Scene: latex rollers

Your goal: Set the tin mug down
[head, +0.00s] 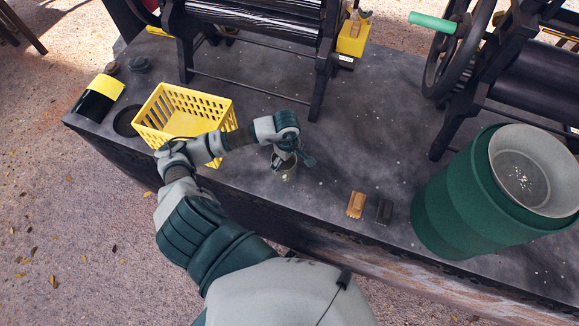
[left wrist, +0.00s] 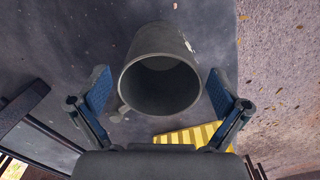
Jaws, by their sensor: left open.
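The grey tin mug (head: 285,172) stands on the dark stone slab (head: 330,215), partly hidden under my left gripper (head: 293,155) in the head view. In the left wrist view the mug (left wrist: 160,84) shows its round open mouth towards the camera, and it looks empty. The blue-padded fingers of my left gripper (left wrist: 158,92) are open, one on each side of the mug, with a gap visible on both sides. My right gripper is not in view.
A yellow basket (head: 217,108) stands left of the gripper. A brown block (head: 356,204) and a dark block (head: 384,211) lie to the right, before a large green bucket (head: 440,205). Roller machines (head: 262,20) stand behind. The slab's front edge is close to the mug.

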